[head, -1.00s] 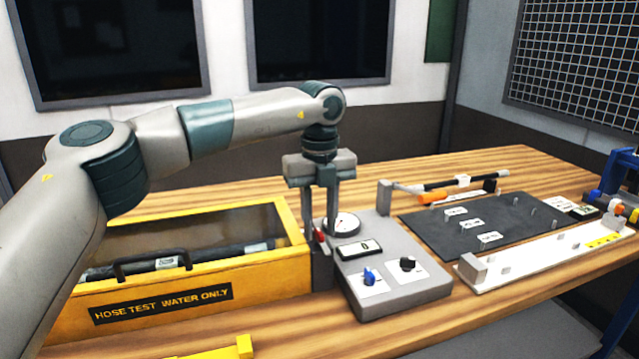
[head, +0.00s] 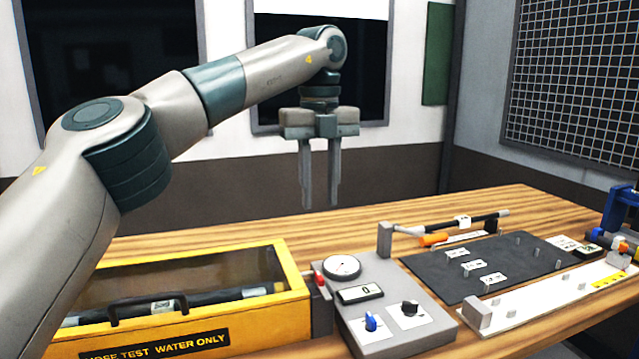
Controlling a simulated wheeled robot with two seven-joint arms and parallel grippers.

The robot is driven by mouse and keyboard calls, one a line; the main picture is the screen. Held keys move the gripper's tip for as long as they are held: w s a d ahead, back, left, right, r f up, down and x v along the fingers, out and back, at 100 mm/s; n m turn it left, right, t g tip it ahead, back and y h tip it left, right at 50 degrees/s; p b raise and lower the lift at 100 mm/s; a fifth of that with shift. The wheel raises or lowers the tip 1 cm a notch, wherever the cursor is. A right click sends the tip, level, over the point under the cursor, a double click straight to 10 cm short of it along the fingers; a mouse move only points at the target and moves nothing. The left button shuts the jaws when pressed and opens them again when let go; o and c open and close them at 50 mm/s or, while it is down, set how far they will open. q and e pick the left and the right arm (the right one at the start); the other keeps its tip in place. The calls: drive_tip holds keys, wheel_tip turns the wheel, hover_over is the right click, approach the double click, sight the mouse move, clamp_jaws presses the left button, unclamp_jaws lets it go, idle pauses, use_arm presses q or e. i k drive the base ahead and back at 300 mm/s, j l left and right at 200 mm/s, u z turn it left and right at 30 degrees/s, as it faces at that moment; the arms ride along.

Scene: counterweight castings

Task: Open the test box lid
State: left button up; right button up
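The yellow test box (head: 297,303) stands at the lower left of the head view, labelled "HOSE TEST WATER ONLY". Its lid (head: 180,262) is a yellow frame with a clear window and looks shut. A dark handle (head: 148,302) sits at the lid's front edge. A dark hose with a pale label shows through the window. My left gripper (head: 320,205) hangs in the air, pointing down, above and behind the grey control panel. Its two fingers are apart with a narrow gap and nothing between them. My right gripper is not in view.
The grey control panel (head: 385,290) with a gauge, a display and two knobs stands right of the box. A red-tipped part (head: 320,279) sits between them. A dark mat (head: 480,262) with pegs and labels and a white rail (head: 545,298) lie farther right.

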sight(298, 286)
drive_tip(key=k+l, duration=0.25)
drive_tip(key=k, duration=0.25)
drive_tip(key=k+l, duration=0.2)
drive_tip(key=k, duration=0.25)
